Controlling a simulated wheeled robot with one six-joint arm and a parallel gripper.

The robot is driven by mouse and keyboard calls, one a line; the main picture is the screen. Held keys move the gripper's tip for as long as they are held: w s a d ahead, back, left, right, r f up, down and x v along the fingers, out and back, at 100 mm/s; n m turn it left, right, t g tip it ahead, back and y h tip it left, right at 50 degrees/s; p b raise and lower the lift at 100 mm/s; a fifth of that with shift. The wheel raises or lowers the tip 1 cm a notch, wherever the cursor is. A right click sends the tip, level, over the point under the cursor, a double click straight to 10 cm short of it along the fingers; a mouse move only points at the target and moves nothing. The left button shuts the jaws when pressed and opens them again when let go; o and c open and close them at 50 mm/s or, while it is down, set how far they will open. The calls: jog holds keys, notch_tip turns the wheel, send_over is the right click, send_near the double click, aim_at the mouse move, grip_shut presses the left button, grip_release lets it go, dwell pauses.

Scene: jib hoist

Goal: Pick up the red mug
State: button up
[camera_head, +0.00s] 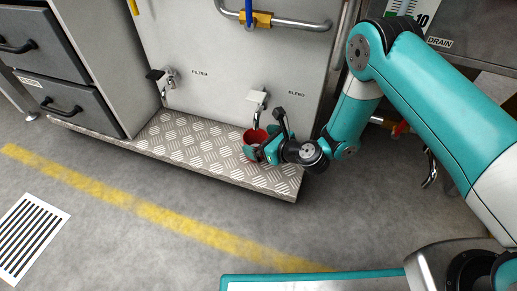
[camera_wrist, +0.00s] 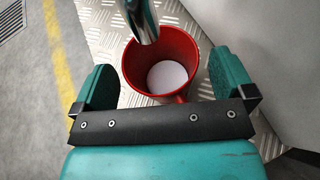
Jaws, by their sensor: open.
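The red mug (camera_head: 254,137) stands upright on a diamond-plate step, below the metal spout of the tap labelled BLEED (camera_head: 258,99). In the wrist view the red mug (camera_wrist: 186,45) is seen from above, with a white round area at its bottom and its handle towards my gripper. The spout (camera_wrist: 142,20) hangs over its rim. My gripper (camera_head: 258,151) is at the mug, and in the wrist view its teal fingers (camera_wrist: 165,88) are apart, one on each side of the mug. Gaps show between the fingers and the mug wall.
The diamond-plate step (camera_head: 190,140) runs along the grey cabinet wall, with a second tap labelled FILTER (camera_head: 165,82) further left. Drawers (camera_head: 40,60) stand at the left. A yellow floor line (camera_head: 160,212) crosses the open grey floor in front. A pipe (camera_head: 290,24) runs above.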

jog(key=c, duration=1)
jog(key=shift+r, duration=0.1)
